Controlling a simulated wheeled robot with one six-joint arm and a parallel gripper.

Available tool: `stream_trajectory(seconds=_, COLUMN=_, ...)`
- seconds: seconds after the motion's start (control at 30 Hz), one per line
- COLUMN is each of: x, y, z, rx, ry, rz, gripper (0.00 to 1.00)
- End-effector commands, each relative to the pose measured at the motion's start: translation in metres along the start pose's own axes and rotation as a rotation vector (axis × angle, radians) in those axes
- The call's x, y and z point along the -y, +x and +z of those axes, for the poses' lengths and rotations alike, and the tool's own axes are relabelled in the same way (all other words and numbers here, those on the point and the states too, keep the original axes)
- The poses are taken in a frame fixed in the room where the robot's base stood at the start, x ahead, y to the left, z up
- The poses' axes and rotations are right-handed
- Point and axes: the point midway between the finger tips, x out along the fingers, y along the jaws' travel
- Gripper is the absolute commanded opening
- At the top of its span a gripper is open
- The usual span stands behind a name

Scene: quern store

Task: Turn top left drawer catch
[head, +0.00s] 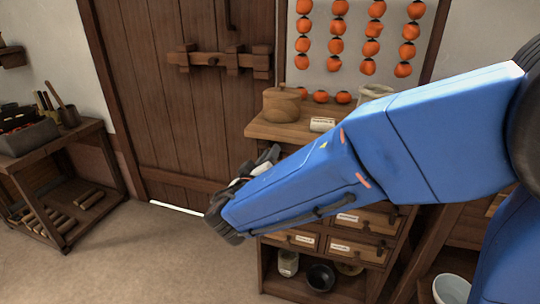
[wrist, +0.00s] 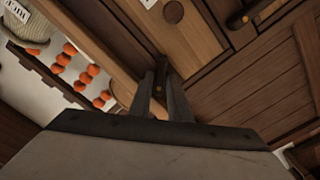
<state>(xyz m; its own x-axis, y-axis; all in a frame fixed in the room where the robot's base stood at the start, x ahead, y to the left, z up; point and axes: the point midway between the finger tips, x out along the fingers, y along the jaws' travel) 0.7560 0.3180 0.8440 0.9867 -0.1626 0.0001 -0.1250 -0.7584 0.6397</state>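In the wrist view a dark catch with a brass-coloured pivot (wrist: 158,89) sits on the wooden frame beside a drawer front (wrist: 190,42). The drawer front has a round dark knob and a pale label. My gripper (wrist: 162,76) has its two grey fingers parted, one on each side of the catch. I cannot tell whether they press on it. A second dark catch (wrist: 245,17) shows at the upper right. In the head view my blue arm hides the top left drawer and most of my gripper. Other labelled drawers (head: 357,250) show below and right of the arm.
Strings of orange fruit (head: 337,45) hang behind. A bolted door (head: 180,120) and a tool bench (head: 50,150) stand left. The floor between is clear.

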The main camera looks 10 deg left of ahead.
Motion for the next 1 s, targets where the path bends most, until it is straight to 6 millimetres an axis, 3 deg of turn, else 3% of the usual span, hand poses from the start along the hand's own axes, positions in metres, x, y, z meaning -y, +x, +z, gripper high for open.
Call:
stream_trajectory(seconds=0.27, x=-0.0001, y=-0.0003, z=0.0001, rx=0.000, ry=-0.010, rz=0.000, gripper=0.00)
stream_trajectory(seconds=0.7, x=-0.0035, y=-0.0004, z=-0.0004, rx=0.000, ry=-0.321, rz=-0.001, gripper=0.00)
stream_trajectory(seconds=1.0, x=-0.0040, y=-0.0005, z=-0.0005, rx=0.000, ry=-0.385, rz=-0.001, gripper=0.00)
